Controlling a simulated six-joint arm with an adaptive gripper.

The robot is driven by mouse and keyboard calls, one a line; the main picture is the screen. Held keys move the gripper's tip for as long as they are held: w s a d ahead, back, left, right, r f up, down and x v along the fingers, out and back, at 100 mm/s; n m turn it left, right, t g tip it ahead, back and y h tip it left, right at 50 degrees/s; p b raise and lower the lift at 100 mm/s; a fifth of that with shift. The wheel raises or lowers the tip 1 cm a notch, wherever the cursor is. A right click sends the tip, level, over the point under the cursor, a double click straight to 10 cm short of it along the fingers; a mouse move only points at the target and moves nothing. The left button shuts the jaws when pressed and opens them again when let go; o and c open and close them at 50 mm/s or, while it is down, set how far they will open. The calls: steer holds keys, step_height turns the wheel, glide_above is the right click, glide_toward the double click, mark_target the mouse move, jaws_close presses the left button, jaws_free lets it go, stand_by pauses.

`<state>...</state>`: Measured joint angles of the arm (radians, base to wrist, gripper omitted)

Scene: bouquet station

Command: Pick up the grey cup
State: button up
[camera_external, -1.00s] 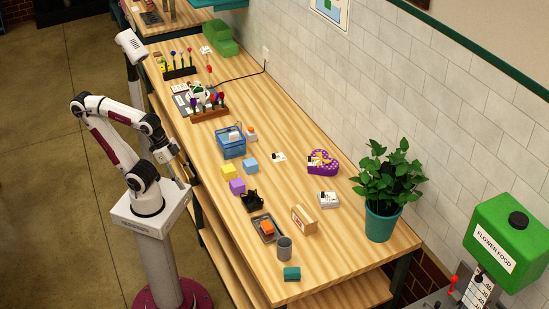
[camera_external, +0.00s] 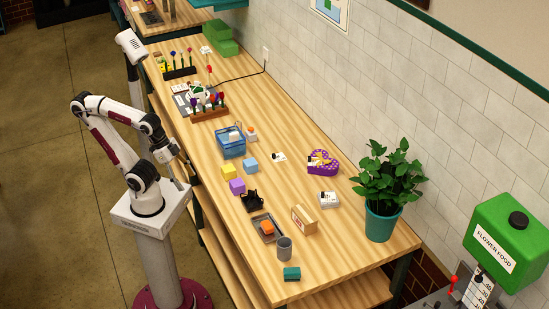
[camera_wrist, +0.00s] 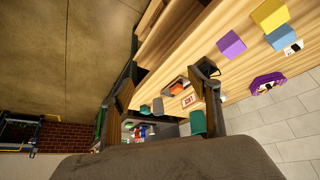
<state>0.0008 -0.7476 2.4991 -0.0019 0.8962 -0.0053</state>
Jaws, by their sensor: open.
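The grey cup (camera_external: 284,249) stands upright near the front end of the wooden table in the external view. In the wrist view a small grey shape that looks like the cup (camera_wrist: 158,106) shows between the fingers, far off. My gripper (camera_external: 180,178) is open and empty beside the left edge of the table, well apart from the cup. In the wrist view its two fingers (camera_wrist: 163,82) are spread wide.
A potted plant (camera_external: 380,222) stands to the right. Bare tabletop surrounds the cup's right side.

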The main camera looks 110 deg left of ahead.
steer(key=w+d+r+n+t+h, duration=0.15)
steer(key=w+d+n, duration=0.3)
steer(key=w, duration=0.55)
steer(key=w+d+r+n+t+h, duration=0.15)
steer(key=w+d+n, duration=0.3)
steer(key=w, duration=0.45)
steer(key=n+t+y, duration=0.6)
steer(key=n+y, duration=0.2)
steer(key=n, duration=1.8)
glide_above(284, 249)
steer(key=s+d, duration=0.2)
steer(key=s, duration=0.3)
step_height(284, 249, down, 11)
steer(key=f+n+y, duration=0.1)
steer(key=n, duration=0.1)
steer(key=s+f+n+y, duration=0.1)
steer(key=f+n, duration=0.1)
steer(key=f+n+y, duration=0.1)
steer(key=shift+s+a+f+n+y, duration=0.2)
steer(key=shift+s+f+n+y, duration=0.1)
steer(key=shift+n, duration=0.1)
steer(key=shift+s+a+f+n+t+y, duration=0.1)
steer(key=shift+s+f+n+t+y, duration=0.2)
steer(key=shift+s+n+y, duration=0.3)
steer(key=shift+w, duration=0.15)
steer(key=shift+w+a, duration=0.1)
steer(key=shift+x, duration=1.15)
